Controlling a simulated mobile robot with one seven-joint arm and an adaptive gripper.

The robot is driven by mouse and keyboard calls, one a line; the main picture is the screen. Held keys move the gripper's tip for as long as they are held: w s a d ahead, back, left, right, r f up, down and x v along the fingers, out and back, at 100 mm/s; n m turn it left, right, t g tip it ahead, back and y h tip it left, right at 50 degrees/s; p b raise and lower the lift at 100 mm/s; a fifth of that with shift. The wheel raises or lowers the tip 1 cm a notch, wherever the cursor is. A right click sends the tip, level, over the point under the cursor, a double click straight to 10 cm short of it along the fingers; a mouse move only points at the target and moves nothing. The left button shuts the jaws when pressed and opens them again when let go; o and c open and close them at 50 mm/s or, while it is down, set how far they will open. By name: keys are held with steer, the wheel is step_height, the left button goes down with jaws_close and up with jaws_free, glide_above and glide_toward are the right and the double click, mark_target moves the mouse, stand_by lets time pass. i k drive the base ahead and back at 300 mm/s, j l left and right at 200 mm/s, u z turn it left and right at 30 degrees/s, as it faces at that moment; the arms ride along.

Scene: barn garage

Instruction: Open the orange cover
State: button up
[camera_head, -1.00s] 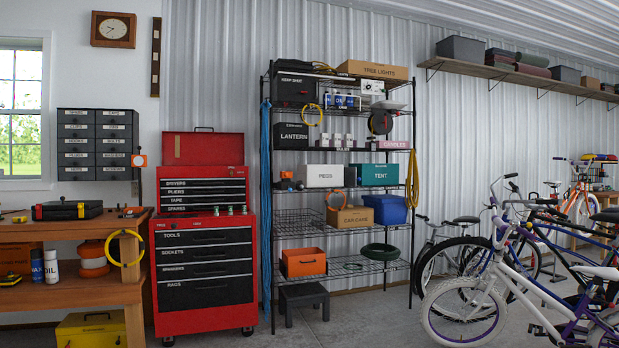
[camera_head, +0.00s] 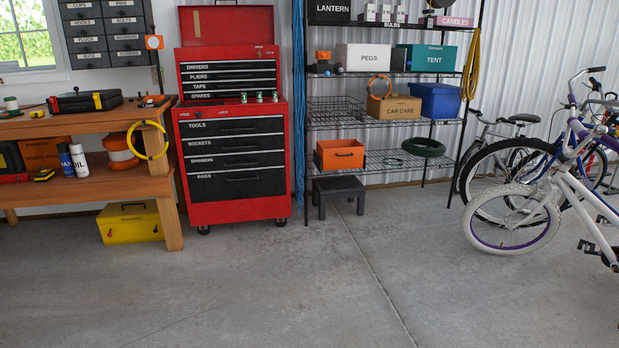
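Several orange things show, and I cannot tell which is the cover. A small orange square piece (camera_head: 154,42) with a pale round middle is on a dark upright post at the bench's back right corner. An orange box (camera_head: 340,155) with a dark handle on its front sits on the low wire shelf. My gripper is not in view.
A wooden workbench (camera_head: 97,116) stands left, with a yellow toolbox (camera_head: 130,222) under it. A red tool cabinet (camera_head: 189,172) is beside it, then a wire rack and a black stool (camera_head: 338,189). Bicycles (camera_head: 519,218) crowd the right. The concrete floor (camera_head: 280,290) in front is clear.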

mark_target(319, 55)
steer(key=i, duration=2.95)
steer(key=i+z, duration=0.1)
steer(key=i, duration=0.45)
steer(key=i+j+z, duration=0.15)
steer(key=i, duration=0.35)
